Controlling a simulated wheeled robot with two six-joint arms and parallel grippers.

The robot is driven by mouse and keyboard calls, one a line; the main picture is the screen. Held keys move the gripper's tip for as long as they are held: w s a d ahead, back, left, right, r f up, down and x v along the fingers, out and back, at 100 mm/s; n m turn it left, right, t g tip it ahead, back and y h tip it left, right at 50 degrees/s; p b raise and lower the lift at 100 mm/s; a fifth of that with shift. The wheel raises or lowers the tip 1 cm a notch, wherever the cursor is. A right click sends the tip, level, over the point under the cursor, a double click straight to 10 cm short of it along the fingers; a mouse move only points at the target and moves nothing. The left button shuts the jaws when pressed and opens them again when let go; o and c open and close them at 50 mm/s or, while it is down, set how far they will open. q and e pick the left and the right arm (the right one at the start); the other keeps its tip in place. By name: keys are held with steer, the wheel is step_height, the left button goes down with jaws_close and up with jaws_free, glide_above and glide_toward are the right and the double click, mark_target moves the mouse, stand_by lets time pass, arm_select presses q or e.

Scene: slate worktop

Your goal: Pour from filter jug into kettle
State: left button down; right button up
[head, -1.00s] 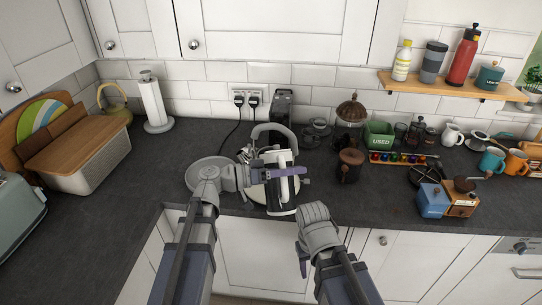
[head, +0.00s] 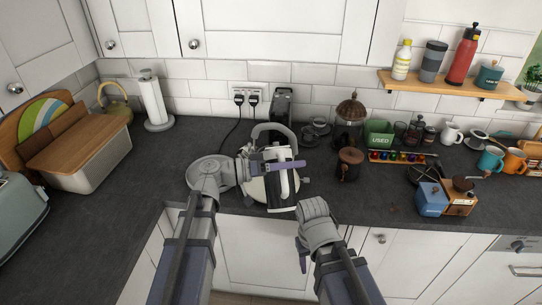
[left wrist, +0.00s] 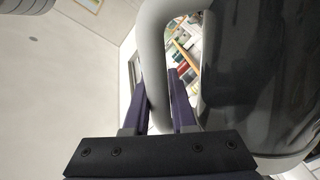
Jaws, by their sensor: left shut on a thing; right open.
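The filter jug (head: 282,195) has a white handle and a dark, glossy body. My left gripper (head: 288,166) is shut on its handle, with purple fingers on both sides of it; the handle and dark body also fill much of the left wrist view (left wrist: 245,75). The jug is held tilted over the kettle (head: 259,130), whose grey looped handle stands up behind it. Jug and gripper hide much of the kettle, including its opening, and I cannot see any water. My right gripper (head: 302,258) is open and empty, low in front of the worktop edge.
A brown pot (head: 349,165) and a cafetière (head: 350,120) stand right of the kettle. A blue box (head: 432,201) and wooden grinder (head: 462,199) are farther right. A paper towel holder (head: 154,103) and bread bin (head: 82,165) stand left. The front left worktop is clear.

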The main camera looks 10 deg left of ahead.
arm_select(q)
steer(key=shift+w+a+r+n+p, duration=0.15)
steer(key=shift+w+r+n+p, duration=0.35)
steer(key=shift+r+n+p, duration=0.3)
steer(key=shift+w+a+r+n+p, duration=0.15)
steer(key=shift+w+r+n+p, duration=0.4)
steer(key=shift+r+p, duration=0.3)
stand_by(6.3)
